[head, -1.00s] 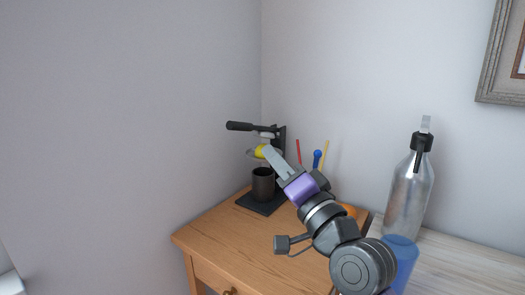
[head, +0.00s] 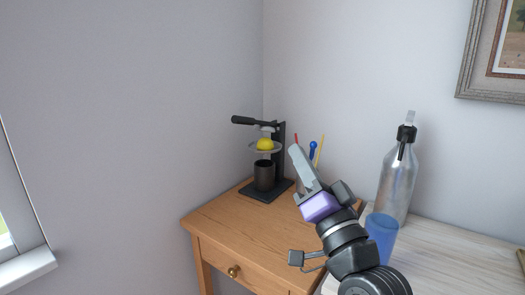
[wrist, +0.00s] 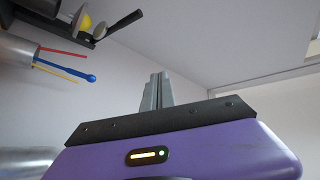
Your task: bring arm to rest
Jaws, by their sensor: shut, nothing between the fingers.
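My gripper (head: 294,150) is shut and empty, raised above the right side of the wooden cabinet and pointing up and to the left. Its closed fingers also show in the wrist view (wrist: 157,85). It is apart from the black press (head: 280,155), to the press's right. A yellow fruit (head: 265,144) sits in the press's grey holder, above a dark cup (head: 264,175) on the press base. In the wrist view the yellow fruit (wrist: 85,22) and press handle (wrist: 125,22) are at the upper left, well away from the fingers.
The wooden cabinet (head: 225,225) has a clear front left top. A clear bottle (head: 400,185) and a blue cup (head: 381,235) stand on a whitish surface (head: 450,255) at the right. Colored sticks (head: 320,150) rise behind my gripper. A picture frame (head: 475,60) hangs on the wall.

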